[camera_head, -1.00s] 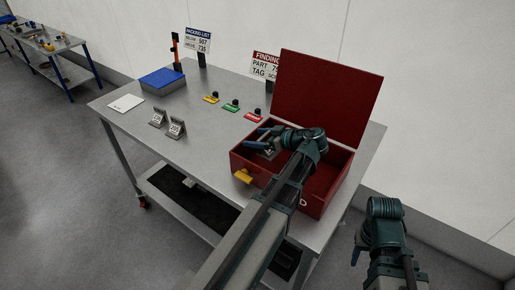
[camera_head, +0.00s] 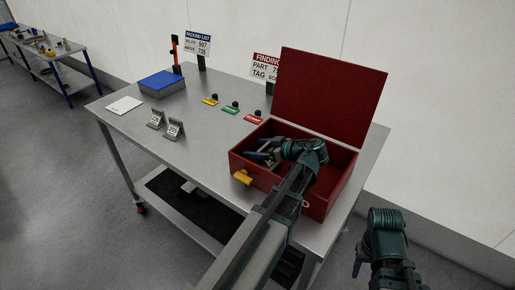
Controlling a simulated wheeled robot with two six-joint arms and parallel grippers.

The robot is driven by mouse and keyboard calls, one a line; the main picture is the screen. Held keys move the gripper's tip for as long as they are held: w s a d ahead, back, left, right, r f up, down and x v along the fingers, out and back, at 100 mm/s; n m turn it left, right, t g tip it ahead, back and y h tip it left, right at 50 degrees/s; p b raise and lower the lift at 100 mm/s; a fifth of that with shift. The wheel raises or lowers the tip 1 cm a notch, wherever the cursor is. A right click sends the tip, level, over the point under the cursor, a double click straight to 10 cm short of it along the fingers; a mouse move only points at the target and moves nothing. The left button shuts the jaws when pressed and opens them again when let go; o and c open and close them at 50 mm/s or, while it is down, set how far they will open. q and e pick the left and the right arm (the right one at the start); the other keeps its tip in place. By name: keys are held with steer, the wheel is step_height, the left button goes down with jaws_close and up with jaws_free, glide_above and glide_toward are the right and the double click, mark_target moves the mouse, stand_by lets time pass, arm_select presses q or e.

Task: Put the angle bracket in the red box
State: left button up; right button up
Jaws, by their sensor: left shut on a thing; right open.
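The red box (camera_head: 342,190) stands open on the right part of the metal table, its lid raised at the back. My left gripper (camera_head: 264,154) is inside the box's left part, low between the walls, and shut on a small grey piece, which looks like the angle bracket (camera_head: 269,163). The piece is mostly hidden by the fingers and arm, and I cannot tell whether it touches the box floor. My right gripper (camera_head: 359,263) is open and empty, low at the right, off the table.
Two small grey tagged pieces (camera_head: 156,119) stand on the table (camera_head: 207,150), with a white sheet (camera_head: 125,105) and a blue-topped box (camera_head: 162,83) behind. Yellow, green and red labels (camera_head: 231,112) lie left of the red box. Signs stand at the back.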

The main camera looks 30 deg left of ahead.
arm_select(q)
steer(key=o, duration=1.2)
steer(key=shift+o, duration=0.2)
steer(key=shift+r+p, duration=0.2)
steer(key=shift+p, duration=0.15)
steer(key=shift+d+r+p, duration=0.5)
steer(key=shift+r+p, duration=0.25)
steer(key=p+v, duration=0.3)
steer(key=v, duration=0.7)
steer(key=shift+d+p, duration=0.35)
steer(key=shift+d, duration=0.05)
steer(key=shift+s, duration=0.1)
